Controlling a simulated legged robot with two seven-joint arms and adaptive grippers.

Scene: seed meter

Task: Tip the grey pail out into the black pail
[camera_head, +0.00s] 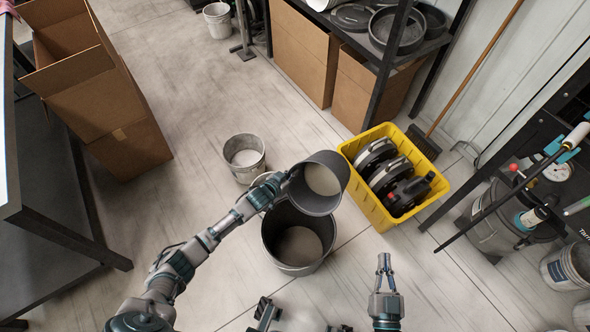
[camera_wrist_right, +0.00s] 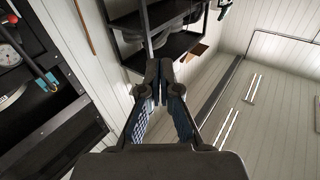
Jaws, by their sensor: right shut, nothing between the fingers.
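The grey pail (camera_head: 339,166) is in the head view, held up at the black pail's far right side and overlapping its rim in the picture. It is tilted, and pale material shows inside. The black pail (camera_head: 271,236) stands upright on the floor with some pale material at its bottom. My left gripper (camera_head: 284,184) is at the grey pail's left side and appears shut on its wall; the fingertips are partly hidden. My right gripper (camera_head: 384,264) is empty and shut, right of the black pail. Its closed fingers also show in the right wrist view (camera_wrist_right: 163,75).
A yellow crate (camera_head: 381,219) with black parts stands to the right. A cardboard box (camera_head: 125,120) and dark table (camera_head: 60,230) are at left. A black rack (camera_head: 375,100) stands behind. Floor in front is clear.

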